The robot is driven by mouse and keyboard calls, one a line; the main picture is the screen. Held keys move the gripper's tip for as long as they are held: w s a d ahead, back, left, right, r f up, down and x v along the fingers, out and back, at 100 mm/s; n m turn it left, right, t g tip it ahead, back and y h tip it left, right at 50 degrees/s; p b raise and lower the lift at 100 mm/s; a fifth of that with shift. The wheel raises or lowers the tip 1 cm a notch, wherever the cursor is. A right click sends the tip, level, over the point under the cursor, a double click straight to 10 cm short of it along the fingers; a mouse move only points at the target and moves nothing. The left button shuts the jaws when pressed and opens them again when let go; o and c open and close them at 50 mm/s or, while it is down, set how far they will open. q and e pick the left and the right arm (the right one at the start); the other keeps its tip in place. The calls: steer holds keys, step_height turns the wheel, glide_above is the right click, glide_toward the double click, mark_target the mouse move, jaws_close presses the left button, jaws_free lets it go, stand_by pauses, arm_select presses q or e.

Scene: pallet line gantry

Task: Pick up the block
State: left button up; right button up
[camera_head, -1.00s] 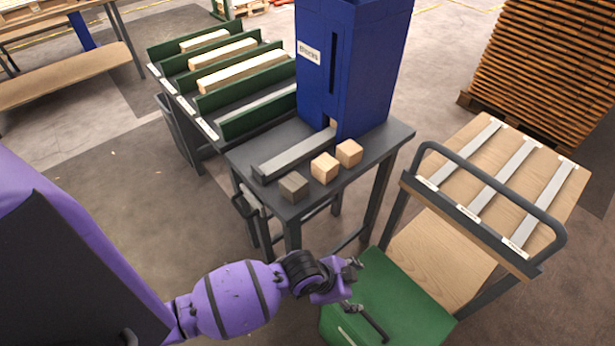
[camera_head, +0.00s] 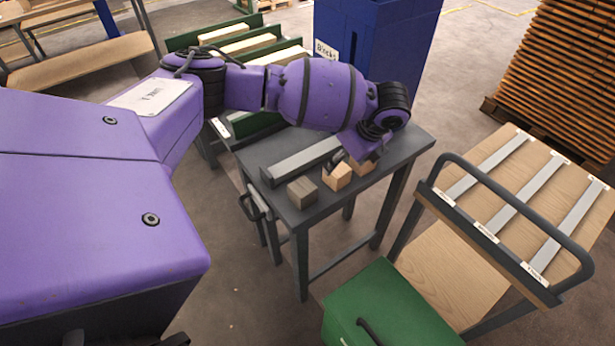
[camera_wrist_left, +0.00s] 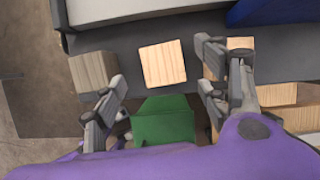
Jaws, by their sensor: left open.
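Three wooden blocks stand in a row on the grey table (camera_head: 318,212). The left block (camera_head: 302,192) is grey-brown, the middle block (camera_head: 337,176) is pale, and the right block (camera_head: 363,168) is partly hidden by my left gripper (camera_head: 350,162). In the left wrist view, my left gripper's open fingers lie either side of the middle block (camera_wrist_left: 162,63), with nothing held. The grey-brown block (camera_wrist_left: 93,70) is beside the left finger. The right block (camera_wrist_left: 240,44) is partly behind the right finger. My right gripper is out of view.
A grey rail (camera_head: 300,160) lies behind the blocks. The blue dispenser (camera_head: 375,50) rises at the table's back. A trolley with a bent handle (camera_head: 500,200) stands at right. A green box (camera_head: 385,305) sits in front, and green racks hold long timber at back left.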

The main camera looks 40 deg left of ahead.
mark_target(339, 168)
arm_select(q)
steer(key=x, duration=0.6)
steer(key=shift+w+d+f, duration=0.15)
steer(key=shift+f, duration=0.05)
steer(key=shift+r, duration=0.1)
steer(key=c, duration=1.3)
